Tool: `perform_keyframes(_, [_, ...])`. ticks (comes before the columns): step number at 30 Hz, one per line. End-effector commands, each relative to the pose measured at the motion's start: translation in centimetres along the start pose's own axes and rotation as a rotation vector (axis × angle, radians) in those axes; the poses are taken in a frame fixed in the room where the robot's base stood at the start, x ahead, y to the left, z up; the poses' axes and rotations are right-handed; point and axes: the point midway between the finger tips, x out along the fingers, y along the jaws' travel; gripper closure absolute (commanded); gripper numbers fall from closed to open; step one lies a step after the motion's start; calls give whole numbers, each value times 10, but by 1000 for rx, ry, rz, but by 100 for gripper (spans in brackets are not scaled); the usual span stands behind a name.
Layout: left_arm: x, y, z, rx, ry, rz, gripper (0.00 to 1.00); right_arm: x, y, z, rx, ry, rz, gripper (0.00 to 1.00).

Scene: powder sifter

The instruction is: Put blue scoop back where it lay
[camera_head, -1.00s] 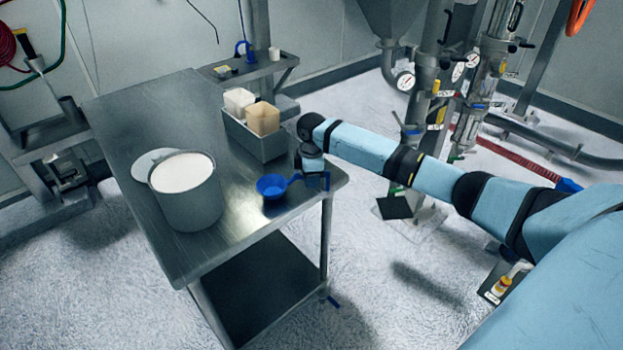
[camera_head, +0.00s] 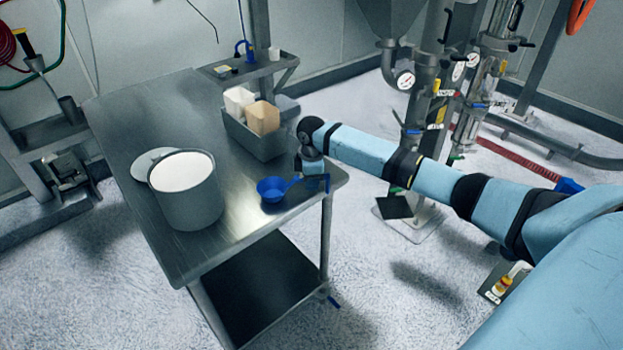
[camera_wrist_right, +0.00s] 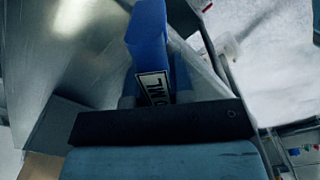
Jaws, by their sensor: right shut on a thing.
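The blue scoop (camera_head: 271,189) is at the near right part of the steel table (camera_head: 150,115), its bowl facing up and its handle pointing right. I cannot tell whether the bowl touches the table top. My right gripper (camera_head: 314,181) is shut on the handle end, close to the table's right edge. My left gripper is not in view.
A large pot (camera_head: 190,205) of white powder stands left of the scoop, with a round lid (camera_head: 150,160) behind it. A grey bin (camera_head: 255,140) with white and tan containers stands behind the scoop. The table's front middle is clear.

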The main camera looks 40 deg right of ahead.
Motion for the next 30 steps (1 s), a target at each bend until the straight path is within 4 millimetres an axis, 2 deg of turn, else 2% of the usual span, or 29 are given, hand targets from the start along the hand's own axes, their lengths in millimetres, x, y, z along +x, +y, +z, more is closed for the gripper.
perform_keyframes(3, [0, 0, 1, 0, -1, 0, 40, 3, 0, 0, 0, 0, 0, 100])
perform_keyframes(4, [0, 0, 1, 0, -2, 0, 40, 3, 0, 0, 0, 0, 0, 77])
perform_keyframes(7, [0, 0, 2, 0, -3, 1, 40, 2, 0, 0, 0, 0, 0, 54])
perform_keyframes(8, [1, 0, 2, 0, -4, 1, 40, 2, 0, 0, 0, 0, 0, 50])
perform_keyframes(16, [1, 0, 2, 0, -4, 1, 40, 2, 0, 0, 0, 0, 0, 50])
perform_keyframes(20, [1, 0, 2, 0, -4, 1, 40, -8, 1, 0, -1, 1, 2, 50])
perform_keyframes(23, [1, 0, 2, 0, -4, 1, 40, -25, 1, 0, -1, 1, 4, 50])
perform_keyframes(30, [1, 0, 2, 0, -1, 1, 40, -80, 1, 0, -1, 2, 4, 50])
